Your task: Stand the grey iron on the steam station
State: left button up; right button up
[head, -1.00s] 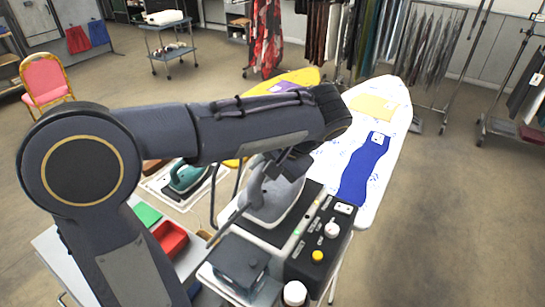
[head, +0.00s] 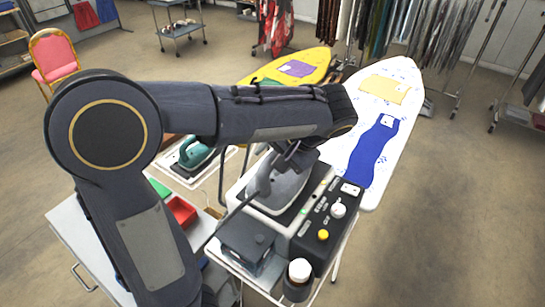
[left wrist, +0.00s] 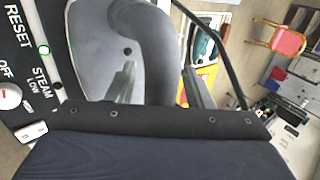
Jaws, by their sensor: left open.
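The grey iron (head: 284,192) sits flat on the dark plate of the steam station (head: 312,243), beside its control panel with a yellow button and a white knob. My left gripper (head: 292,157) is at the iron's handle; my own arm hides part of it. In the left wrist view, the iron (left wrist: 100,62) fills the upper middle, and the open fingers of my left gripper (left wrist: 160,86) stand apart on either side of the handle. I cannot tell whether they touch it. My right gripper is not in view.
A teal iron (head: 194,152) rests on a white stand behind my arm. A red tray (head: 181,212) lies on the table at left. An ironing board (head: 350,150) with blue and yellow cloths extends behind the station. A white-capped bottle (head: 299,270) stands at the station's front corner.

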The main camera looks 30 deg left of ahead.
pick_arm(q)
jog(key=shift+r, duration=0.15)
jog(key=v, duration=1.2)
jog(key=shift+b, duration=0.4)
